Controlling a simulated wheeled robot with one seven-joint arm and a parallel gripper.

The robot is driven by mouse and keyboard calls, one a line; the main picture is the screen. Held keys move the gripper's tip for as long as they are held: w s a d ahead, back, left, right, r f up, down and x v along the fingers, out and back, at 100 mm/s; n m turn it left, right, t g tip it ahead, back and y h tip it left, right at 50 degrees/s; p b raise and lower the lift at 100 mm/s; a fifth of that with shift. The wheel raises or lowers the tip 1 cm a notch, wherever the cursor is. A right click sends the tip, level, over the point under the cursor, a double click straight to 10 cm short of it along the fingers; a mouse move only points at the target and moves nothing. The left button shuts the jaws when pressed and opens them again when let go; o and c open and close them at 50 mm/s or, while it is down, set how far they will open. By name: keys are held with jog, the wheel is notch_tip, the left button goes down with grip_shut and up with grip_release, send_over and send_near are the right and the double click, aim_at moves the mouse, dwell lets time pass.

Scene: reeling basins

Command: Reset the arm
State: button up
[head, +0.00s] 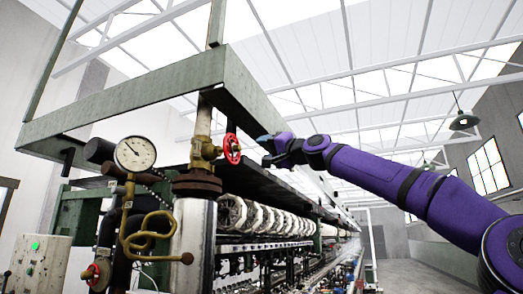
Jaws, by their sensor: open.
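My purple arm reaches in from the right edge toward the middle of the head view. My gripper (264,149) is at its far end, small in the picture, with its jaws open and nothing visible between them. It is just right of a red valve handwheel (232,149) on a brass valve (203,150). A small gap shows between the gripper and the handwheel, though the depth between them is hard to judge. The inner side of the jaws is too small to see clearly.
A pressure gauge (135,153) and a curled brass pipe (150,238) stand at left. A green metal frame (130,100) hangs over the long reeling machine (265,222). A control box (38,262) is at lower left. The floor aisle (410,275) at right looks clear.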

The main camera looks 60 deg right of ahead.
dwell(0.5)
jog(key=w+a+f+n+g+y, duration=0.3)
jog(key=a+f+n+g, duration=0.1)
jog(key=a+f, duration=0.75)
jog(key=w+a+f+n+g+y, duration=0.2)
jog(key=w+a+f+n+g, duration=0.15)
jog(key=a+f, duration=0.8)
jog(key=s+a+f+n+g, duration=0.1)
jog(key=a+f, duration=0.3)
jog(key=f, duration=0.4)
jog(key=s+a+f+n+g, duration=0.1)
jog(key=s+a+f+g, duration=0.2)
jog(key=f, duration=0.6)
jog(key=s+a+f+n+g+h, duration=0.1)
jog(key=s+a+f+n+g, duration=0.1)
jog(key=f, duration=0.7)
jog(key=s+a+g, duration=0.1)
jog(key=a+g, duration=0.1)
jog(key=a, duration=0.1)
jog(key=shift+a+f, duration=0.2)
jog(key=shift+a, duration=0.2)
dwell(0.3)
